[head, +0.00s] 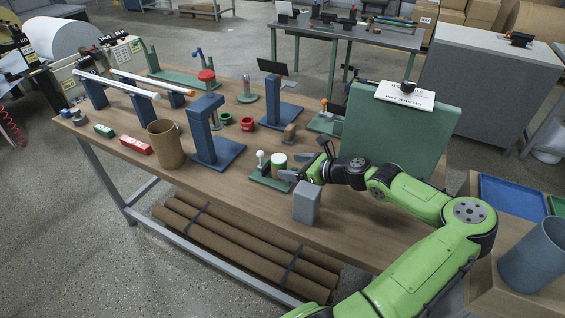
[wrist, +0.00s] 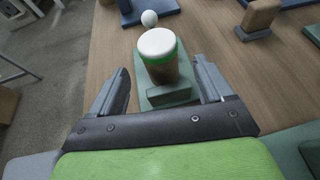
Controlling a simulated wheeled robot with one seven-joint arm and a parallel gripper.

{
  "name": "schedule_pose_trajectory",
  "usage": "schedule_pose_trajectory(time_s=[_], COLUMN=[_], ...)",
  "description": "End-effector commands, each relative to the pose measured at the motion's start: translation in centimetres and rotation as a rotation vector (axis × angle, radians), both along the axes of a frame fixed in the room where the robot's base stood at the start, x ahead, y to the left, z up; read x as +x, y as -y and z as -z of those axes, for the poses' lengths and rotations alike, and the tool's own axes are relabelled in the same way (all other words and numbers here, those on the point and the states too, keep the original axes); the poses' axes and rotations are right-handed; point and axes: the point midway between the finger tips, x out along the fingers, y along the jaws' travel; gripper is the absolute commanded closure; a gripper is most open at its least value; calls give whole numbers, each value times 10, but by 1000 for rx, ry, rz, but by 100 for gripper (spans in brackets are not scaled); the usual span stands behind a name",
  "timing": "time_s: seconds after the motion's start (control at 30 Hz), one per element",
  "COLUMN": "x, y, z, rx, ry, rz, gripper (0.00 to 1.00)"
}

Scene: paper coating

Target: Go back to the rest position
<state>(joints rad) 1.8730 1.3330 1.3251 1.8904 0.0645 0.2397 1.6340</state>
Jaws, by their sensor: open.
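My gripper (head: 300,168) is over the wooden table's front part, at the end of my green arm. In the wrist view its two fingers (wrist: 161,68) are spread apart with nothing pressed between them. A small brown jar with a white lid and a green band (wrist: 161,66) stands upright just beyond and between the fingertips, apart from both. It also shows in the head view (head: 279,160), left of my gripper. The jar stands on a green fixture (head: 262,178) with a white ball knob (wrist: 149,18).
A grey block (head: 306,203) stands close in front of my gripper. A tall green panel (head: 395,130) rises behind my arm. Blue stands (head: 208,135), a brown cylinder (head: 166,145) and red and green small parts crowd the table's left. Bare wood (head: 225,185) lies at the front edge.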

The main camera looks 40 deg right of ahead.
Motion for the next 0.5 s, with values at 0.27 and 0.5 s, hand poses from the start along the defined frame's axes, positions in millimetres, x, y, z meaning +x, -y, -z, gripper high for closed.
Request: schedule_pose_trajectory(time_s=[0.27,0.5], x=[-14,-13], y=[2,2], z=[-6,-5], rx=[1,1], ry=[0,0], rz=[-2,-2], gripper=[20,20])
